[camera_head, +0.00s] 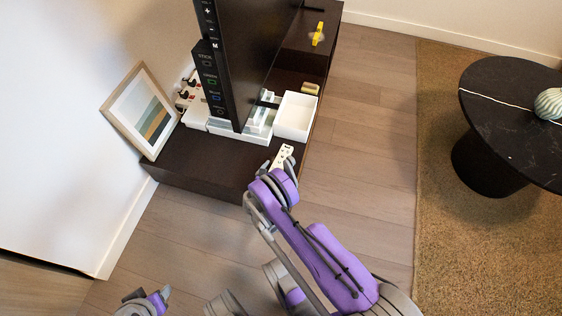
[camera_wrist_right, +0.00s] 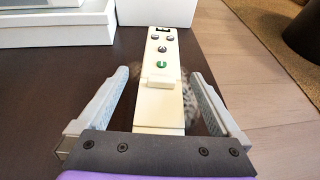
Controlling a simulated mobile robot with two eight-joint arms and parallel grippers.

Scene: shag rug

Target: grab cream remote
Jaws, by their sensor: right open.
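The cream remote (camera_head: 283,156) lies on the dark TV stand near its front edge, just beyond my right gripper in the head view. In the right wrist view the remote (camera_wrist_right: 161,85) shows dark buttons and one green button at its far end. My right gripper (camera_head: 277,172) is open. In the right wrist view its two fingers (camera_wrist_right: 155,100) stand one on each side of the remote, with gaps on both sides. The remote's near end is hidden behind the gripper's body. My left gripper (camera_head: 150,302) is at the bottom left of the head view, away from the stand.
A white open tray (camera_head: 295,116) stands behind the remote on the stand (camera_head: 205,160). A large TV (camera_head: 245,60) and a framed picture (camera_head: 141,112) stand on it too. A round black table (camera_head: 510,120) stands on a brown rug (camera_head: 445,220) at right. Wooden floor lies between.

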